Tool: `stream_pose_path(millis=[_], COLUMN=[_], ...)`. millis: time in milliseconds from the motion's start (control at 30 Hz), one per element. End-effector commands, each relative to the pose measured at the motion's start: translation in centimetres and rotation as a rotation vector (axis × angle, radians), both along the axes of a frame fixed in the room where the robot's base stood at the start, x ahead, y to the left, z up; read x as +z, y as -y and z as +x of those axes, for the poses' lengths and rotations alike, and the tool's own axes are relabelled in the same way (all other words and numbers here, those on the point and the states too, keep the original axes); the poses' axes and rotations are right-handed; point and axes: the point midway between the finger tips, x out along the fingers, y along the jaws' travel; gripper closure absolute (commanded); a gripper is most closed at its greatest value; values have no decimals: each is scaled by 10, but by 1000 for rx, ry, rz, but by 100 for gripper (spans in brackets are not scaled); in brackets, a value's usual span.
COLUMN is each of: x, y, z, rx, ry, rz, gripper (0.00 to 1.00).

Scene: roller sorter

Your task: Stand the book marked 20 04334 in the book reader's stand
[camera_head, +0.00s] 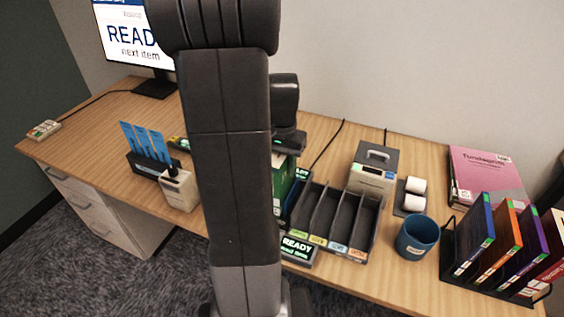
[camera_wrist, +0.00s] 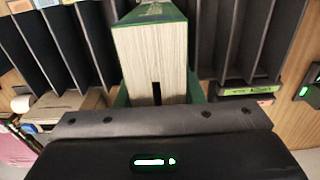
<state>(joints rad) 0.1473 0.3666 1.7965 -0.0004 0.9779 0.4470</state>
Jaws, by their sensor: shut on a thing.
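A thick green book (camera_wrist: 160,57) with a pale page block is between the fingers of my gripper (camera_wrist: 157,96), which is shut on it. In the head view the green book (camera_head: 283,180) is partly hidden behind my arm, left of the black slotted tray. No number can be read on it, so I cannot confirm the mark 20 04334. A small READY display (camera_head: 297,248) stands in front of the tray. I cannot clearly make out the reader's stand; my arm covers part of that area. Whether the book touches anything below is hidden.
The slotted tray (camera_head: 347,254) has coloured labels. Right of it are a grey label printer (camera_head: 372,178), white rolls (camera_head: 414,195), a blue mug (camera_head: 417,237), a pink book (camera_head: 487,175) and a rack of coloured books (camera_head: 450,255). A monitor (camera_head: 135,35) stands back left. The left desktop has free room.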

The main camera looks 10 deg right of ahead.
Motion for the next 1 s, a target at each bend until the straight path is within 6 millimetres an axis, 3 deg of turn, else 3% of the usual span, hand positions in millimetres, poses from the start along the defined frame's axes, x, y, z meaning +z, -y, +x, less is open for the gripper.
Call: stream_pose_path(millis=[533, 567, 667, 700, 1000], x=[-11, -11, -10, -10, -9], y=[0, 0, 0, 0, 0], z=[0, 0, 0, 0, 0], rx=[0, 0, 0, 0, 0], ry=[1, 1, 1, 0, 0], rz=[-1, -1, -1, 0, 0], gripper=[100, 64, 44, 40, 40])
